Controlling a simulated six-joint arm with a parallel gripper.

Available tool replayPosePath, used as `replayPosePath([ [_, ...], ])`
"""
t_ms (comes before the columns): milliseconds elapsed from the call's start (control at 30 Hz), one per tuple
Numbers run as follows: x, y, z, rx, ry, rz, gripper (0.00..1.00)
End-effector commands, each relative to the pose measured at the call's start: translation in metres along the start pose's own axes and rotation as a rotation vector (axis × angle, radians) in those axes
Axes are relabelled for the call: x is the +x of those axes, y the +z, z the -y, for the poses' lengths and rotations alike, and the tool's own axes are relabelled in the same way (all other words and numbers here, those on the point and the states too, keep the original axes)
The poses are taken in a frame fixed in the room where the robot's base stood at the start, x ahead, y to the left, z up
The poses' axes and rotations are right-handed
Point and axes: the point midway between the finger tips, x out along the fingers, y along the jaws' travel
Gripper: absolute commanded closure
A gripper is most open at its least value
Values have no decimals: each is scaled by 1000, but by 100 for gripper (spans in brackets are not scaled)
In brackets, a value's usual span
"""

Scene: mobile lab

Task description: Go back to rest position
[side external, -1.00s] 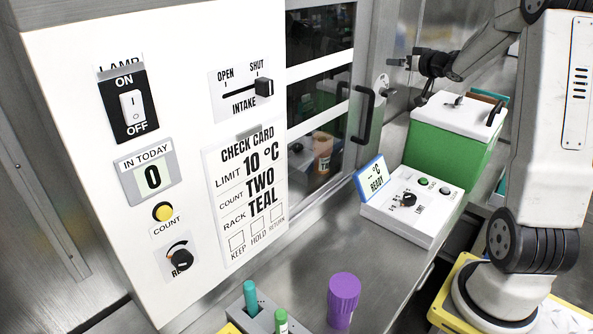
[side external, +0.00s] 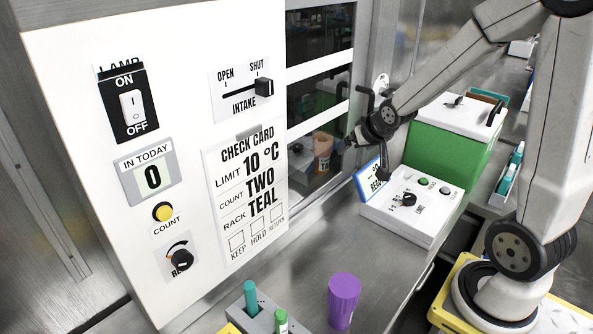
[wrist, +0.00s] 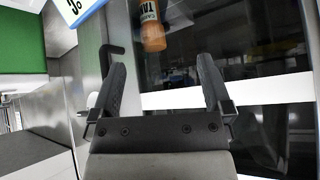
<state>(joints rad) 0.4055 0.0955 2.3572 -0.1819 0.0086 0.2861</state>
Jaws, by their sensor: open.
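My gripper (wrist: 160,98) is open and empty in the wrist view, its two black fingers apart with a dark glass door (wrist: 255,40) behind them.
A green box with a white lid (side external: 450,140) stands right of my gripper. A purple-capped container (side external: 343,298) and a rack with teal and green tubes (side external: 262,316) stand at the front. A white panel (side external: 75,90) rises at left. The middle metal counter is clear.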

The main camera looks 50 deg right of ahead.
Motion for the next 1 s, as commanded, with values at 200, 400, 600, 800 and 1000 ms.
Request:
replayPosePath([
  [200, -18, 76, 60, -216, -77, 216, 0],
  [400, -40, 134, 87, -386, -133, 374, 0],
  [600, -52, 161, 95, -464, -157, 447, 0],
  [800, -53, 164, 95, -472, -160, 456, 0],
  [1000, -53, 163, 95, -471, -159, 454, 0],
])
